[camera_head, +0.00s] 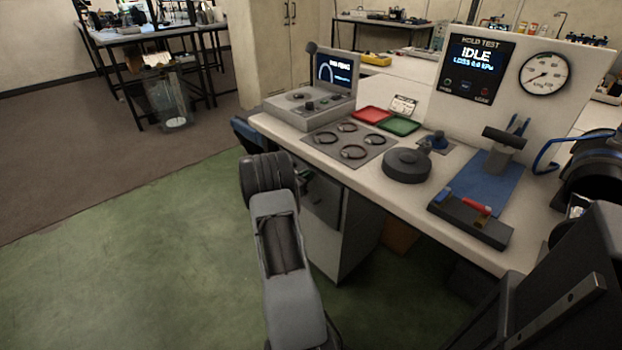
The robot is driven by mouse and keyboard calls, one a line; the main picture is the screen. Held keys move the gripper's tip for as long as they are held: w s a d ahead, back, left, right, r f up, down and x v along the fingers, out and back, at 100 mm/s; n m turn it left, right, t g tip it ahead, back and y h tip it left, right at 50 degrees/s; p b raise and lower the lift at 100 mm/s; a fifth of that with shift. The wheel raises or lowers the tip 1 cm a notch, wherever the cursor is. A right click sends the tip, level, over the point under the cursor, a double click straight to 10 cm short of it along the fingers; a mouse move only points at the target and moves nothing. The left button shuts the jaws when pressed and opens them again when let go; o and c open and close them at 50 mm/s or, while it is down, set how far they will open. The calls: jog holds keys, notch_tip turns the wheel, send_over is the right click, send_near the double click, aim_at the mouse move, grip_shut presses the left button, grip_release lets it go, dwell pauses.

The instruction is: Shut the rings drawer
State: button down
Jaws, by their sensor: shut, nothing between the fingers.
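A grey drawer unit (338,236) stands under the near left part of the bench. Its upper grey front (322,207), where the rings drawer seems to be, is partly hidden behind my arm. No label is readable, and I cannot tell how far the drawer stands out. My arm rises from the bottom, and its dark wrist joint is left of the unit, just off the bench edge. My gripper (305,173) is mostly hidden behind the wrist, close to the drawer front below the bench top. It is shut and empty; I cannot tell whether it touches the front.
The bench top (372,182) overhangs the unit. On it are a grey console (312,102), a ring plate (326,138), red and green trays (402,125), a dark round device (407,166) and a blue-matted fixture (492,185). Green floor at left is clear.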

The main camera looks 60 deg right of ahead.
jog(key=shift+s+d+r, duration=0.1)
jog(key=shift+d+r, duration=0.1)
jog(key=shift+d, duration=0.1)
jog(key=shift+a, duration=0.15)
jog(key=p+v, duration=0.2)
jog(key=v, duration=1.2)
jog(key=shift+w+f, duration=0.15)
jog(key=shift+w, duration=0.1)
jog(key=shift+a, duration=0.1)
